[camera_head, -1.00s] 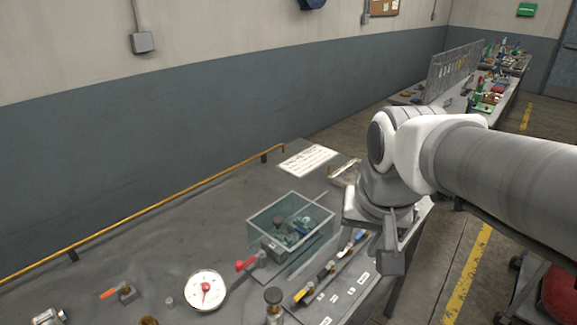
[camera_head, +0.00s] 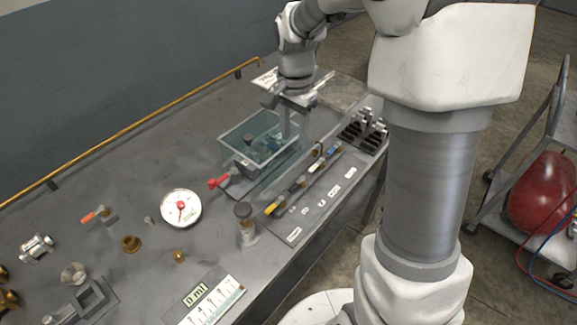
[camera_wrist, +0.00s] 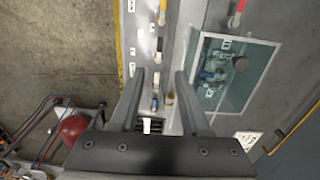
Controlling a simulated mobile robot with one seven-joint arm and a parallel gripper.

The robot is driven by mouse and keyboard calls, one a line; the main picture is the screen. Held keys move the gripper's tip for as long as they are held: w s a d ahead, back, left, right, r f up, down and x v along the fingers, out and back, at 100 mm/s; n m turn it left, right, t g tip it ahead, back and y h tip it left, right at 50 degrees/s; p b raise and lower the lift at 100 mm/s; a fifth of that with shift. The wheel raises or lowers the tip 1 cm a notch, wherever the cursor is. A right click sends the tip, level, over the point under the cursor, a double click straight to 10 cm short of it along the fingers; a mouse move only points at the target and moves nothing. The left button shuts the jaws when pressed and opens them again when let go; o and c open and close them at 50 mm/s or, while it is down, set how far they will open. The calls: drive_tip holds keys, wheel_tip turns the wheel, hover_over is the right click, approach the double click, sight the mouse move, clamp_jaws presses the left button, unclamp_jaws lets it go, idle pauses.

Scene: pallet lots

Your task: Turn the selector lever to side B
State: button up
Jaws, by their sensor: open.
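Levers with yellow (camera_head: 271,208), black (camera_head: 300,184) and blue (camera_head: 333,151) handles stand in a row on a labelled strip at the bench's front edge. A red-handled lever (camera_head: 218,182) is beside the glass tank, and an orange-handled one (camera_head: 95,214) is further left. I cannot tell which is the selector lever; the labels are too small to read. My gripper (camera_head: 287,128) points down near the tank's right side. In the wrist view my gripper (camera_wrist: 160,77) is open and empty, with the blue handle (camera_wrist: 154,103) visible between its fingers.
The glass tank (camera_head: 232,135) holds small parts and is close to my gripper; it also shows in the wrist view (camera_wrist: 263,85). A red ball-like tank (camera_head: 543,195) sits on a cart at right.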

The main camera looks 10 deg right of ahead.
sight(293, 186)
wheel_tip(293, 186, down, 16)
drive_tip(key=shift+f+b, duration=0.2)
drive_tip(key=shift+b, duration=0.15)
drive_tip(key=shift+c, duration=0.4)
clamp_jaws()
